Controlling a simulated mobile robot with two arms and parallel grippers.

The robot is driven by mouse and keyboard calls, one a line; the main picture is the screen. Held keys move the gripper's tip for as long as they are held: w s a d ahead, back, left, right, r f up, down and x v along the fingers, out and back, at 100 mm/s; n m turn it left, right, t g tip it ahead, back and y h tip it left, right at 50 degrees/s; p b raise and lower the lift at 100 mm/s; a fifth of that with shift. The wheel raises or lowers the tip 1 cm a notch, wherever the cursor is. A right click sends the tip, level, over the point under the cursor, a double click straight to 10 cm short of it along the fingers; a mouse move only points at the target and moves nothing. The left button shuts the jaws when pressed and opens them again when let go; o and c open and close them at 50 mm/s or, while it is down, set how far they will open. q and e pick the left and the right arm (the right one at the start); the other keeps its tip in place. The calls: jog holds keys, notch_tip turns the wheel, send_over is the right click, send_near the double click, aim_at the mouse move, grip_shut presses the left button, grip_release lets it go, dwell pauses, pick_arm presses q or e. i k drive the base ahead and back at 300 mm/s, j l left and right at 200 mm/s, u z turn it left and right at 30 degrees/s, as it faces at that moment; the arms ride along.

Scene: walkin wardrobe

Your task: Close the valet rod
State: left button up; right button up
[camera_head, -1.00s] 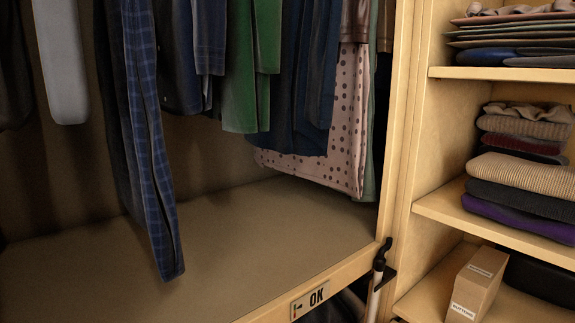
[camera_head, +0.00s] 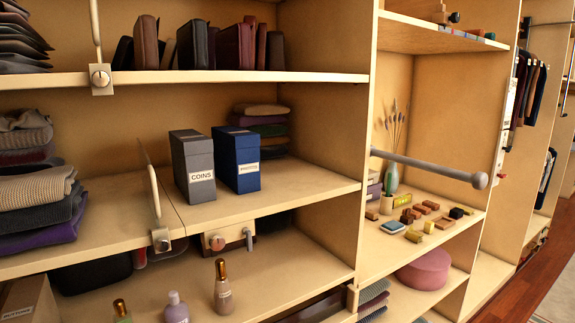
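The valet rod (camera_head: 428,165) is a grey metal bar with a round knob at its right end. It is pulled out from the upright panel between the two shelf bays, at about the height of the blue box. It sticks out in front of the right-hand bay, with its knob end hanging free. Its inner end meets the panel edge. Neither of my grippers is in view.
A shelf (camera_head: 422,238) below the rod holds small wooden blocks and a vase (camera_head: 391,180) with dried stems. Left shelves hold a grey box (camera_head: 192,166), a blue box (camera_head: 236,160) and folded clothes. Bottles stand lower front. Wooden floor (camera_head: 530,280) is open at the right.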

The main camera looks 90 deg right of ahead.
aim_at(479, 181)
jog(key=z, duration=3.9)
